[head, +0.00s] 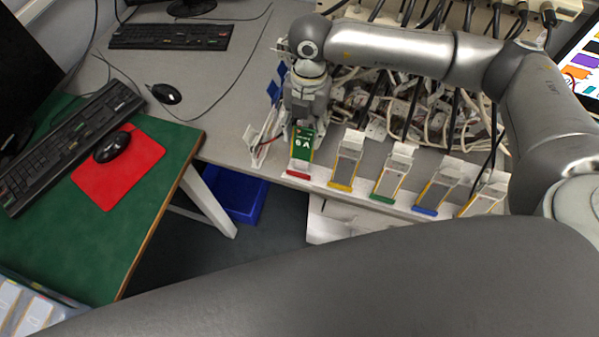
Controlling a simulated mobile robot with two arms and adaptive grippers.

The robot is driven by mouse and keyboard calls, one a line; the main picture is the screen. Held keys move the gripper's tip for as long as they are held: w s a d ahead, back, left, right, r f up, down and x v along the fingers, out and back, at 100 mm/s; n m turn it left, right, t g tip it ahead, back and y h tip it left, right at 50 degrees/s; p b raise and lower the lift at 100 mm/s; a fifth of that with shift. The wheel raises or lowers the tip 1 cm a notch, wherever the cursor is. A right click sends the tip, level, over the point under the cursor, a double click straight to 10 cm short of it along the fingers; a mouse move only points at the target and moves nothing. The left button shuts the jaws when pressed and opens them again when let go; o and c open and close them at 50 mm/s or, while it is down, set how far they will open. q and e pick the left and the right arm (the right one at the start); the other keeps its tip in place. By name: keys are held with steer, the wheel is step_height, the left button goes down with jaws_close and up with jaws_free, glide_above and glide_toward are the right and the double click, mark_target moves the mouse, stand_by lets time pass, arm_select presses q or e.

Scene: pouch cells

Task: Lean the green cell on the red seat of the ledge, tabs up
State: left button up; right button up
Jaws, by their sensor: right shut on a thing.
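The green cell (302,146), marked 6A, is upright at the left end of the ledge, its lower end at or just above the red seat (298,174). I cannot tell whether it rests on the seat or how far it leans. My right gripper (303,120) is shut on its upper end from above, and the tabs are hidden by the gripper. My left gripper is not in view.
Seats with yellow (340,187), green (383,199) and blue (426,211) edges stand to the right, with another yellow one beyond. Tangled cables (440,120) lie behind. A white holder (262,142) stands close left of the cell. A blue bin (235,195) is below.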

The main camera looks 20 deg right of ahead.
mark_target(303, 145)
steer(key=shift+s+a+f+b, duration=0.2)
steer(key=shift+f+b, duration=0.3)
steer(key=shift+f, duration=0.25)
steer(key=shift+s+a+f+b, duration=0.15)
steer(key=shift+f+b, duration=0.35)
steer(key=shift+f, duration=0.25)
steer(key=shift+d+f, duration=0.1)
steer(key=shift+f, duration=0.15)
steer(key=shift+s+f+b, duration=0.2)
steer(key=shift+f+b, duration=0.45)
steer(key=shift+b, duration=0.1)
steer(key=o, duration=0.9)
steer(key=shift+c, duration=0.2)
steer(key=shift+o, duration=0.2)
steer(key=shift+o, duration=0.7)
